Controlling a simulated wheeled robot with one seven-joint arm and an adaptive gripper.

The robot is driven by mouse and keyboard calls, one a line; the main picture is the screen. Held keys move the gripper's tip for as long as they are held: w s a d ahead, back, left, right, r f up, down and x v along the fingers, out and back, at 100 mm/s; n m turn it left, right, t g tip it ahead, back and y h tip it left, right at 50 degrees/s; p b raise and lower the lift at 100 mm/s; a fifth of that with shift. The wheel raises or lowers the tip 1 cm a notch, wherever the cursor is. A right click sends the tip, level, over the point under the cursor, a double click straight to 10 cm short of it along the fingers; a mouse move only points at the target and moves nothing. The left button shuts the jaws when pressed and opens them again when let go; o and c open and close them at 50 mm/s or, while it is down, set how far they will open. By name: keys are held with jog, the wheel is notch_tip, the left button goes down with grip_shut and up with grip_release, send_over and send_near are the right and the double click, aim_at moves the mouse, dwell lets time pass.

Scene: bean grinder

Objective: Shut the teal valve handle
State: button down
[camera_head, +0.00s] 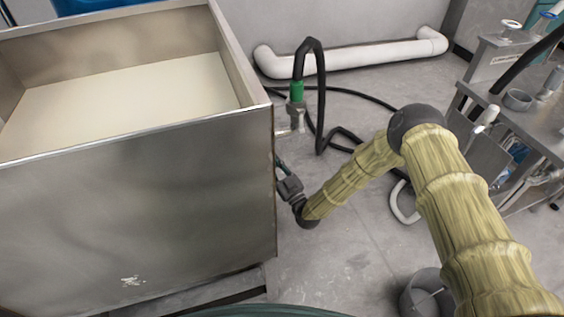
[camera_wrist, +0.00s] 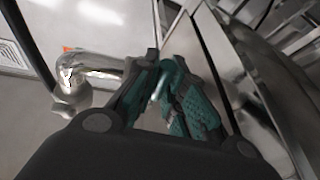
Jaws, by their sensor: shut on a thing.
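My gripper (camera_head: 283,170) is beside the right wall of the steel tank, low down near its edge. In the wrist view my gripper (camera_wrist: 166,76) has its fingers, with teal ribbed pads, close together around a small pale teal piece. This piece looks like the end of the valve handle (camera_wrist: 158,88); most of it is hidden by the fingers, and its exact angle cannot be told. A silver valve pipe (camera_wrist: 98,68) lies just left of the fingers. In the head view the metal valve fitting (camera_head: 296,114) with a green collar stands above and behind my gripper.
The open steel tank (camera_head: 140,200) holds a pale, flat content and fills the left. A black hose (camera_head: 320,95) loops from the green collar to the floor. A white pipe (camera_head: 350,57) runs along the wall. A steel bench (camera_head: 525,85) stands right. A bucket (camera_head: 412,300) is at the front.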

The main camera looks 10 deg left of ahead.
jog(key=shift+s+a+f+m+t+h, duration=0.1)
jog(key=shift+s+a+m+t+h, duration=0.2)
jog(key=shift+m, duration=0.45)
jog(key=shift+s+a+m+t+h, duration=0.1)
jog(key=shift+a+m+t+h, duration=0.25)
jog(key=shift+m, duration=0.4)
jog(key=shift+y, duration=0.25)
jog(key=c, duration=1.5)
grip_release()
jog(key=shift+o, duration=0.2)
jog(key=shift+d, duration=0.1)
jog(key=v, duration=1.2)
